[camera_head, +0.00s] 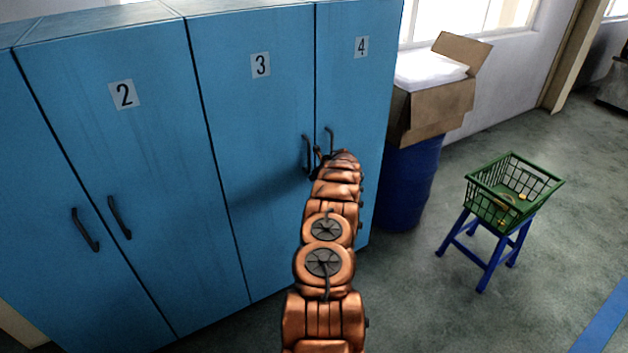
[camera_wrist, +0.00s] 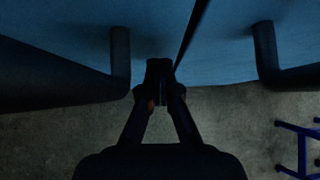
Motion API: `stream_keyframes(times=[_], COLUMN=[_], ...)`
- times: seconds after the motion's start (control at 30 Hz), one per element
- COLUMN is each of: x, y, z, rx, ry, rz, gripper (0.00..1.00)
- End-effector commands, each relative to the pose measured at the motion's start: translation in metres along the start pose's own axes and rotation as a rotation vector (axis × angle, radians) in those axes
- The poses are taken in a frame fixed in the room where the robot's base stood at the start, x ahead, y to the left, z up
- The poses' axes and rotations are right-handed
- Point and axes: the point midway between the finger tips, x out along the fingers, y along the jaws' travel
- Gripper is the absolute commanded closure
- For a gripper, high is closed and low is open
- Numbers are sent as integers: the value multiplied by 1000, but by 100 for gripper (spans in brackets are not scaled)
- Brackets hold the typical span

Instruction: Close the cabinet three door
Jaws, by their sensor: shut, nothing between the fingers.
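The blue cabinet three door (camera_head: 258,140), marked 3, looks flush with the doors beside it in the head view. Its dark handle (camera_head: 307,154) is near its right edge, just left of the handle of door 4 (camera_head: 359,95). My gripper (camera_head: 318,156) is up at these handles, mostly hidden behind my orange arm. In the wrist view my gripper (camera_wrist: 160,75) is shut and empty, close to the dark seam between two blue door faces. A dark handle (camera_wrist: 120,60) stands to its left and another handle (camera_wrist: 265,50) to its right. I cannot tell whether the fingertips touch the door.
Door 2 (camera_head: 120,150) is at the left and looks shut. A blue barrel (camera_head: 408,185) with an open cardboard box (camera_head: 435,105) stands right of the cabinet. A green basket (camera_head: 510,190) sits on a blue stool (camera_head: 490,250). The grey floor between is clear.

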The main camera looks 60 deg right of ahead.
Motion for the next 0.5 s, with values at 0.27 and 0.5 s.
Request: stream_keyframes(times=[0.27,0.5], x=[4,7], y=[-4,-5], z=[5,8], rx=[-22,-32], ry=[-2,-5], rz=[19,29], gripper=[100,100])
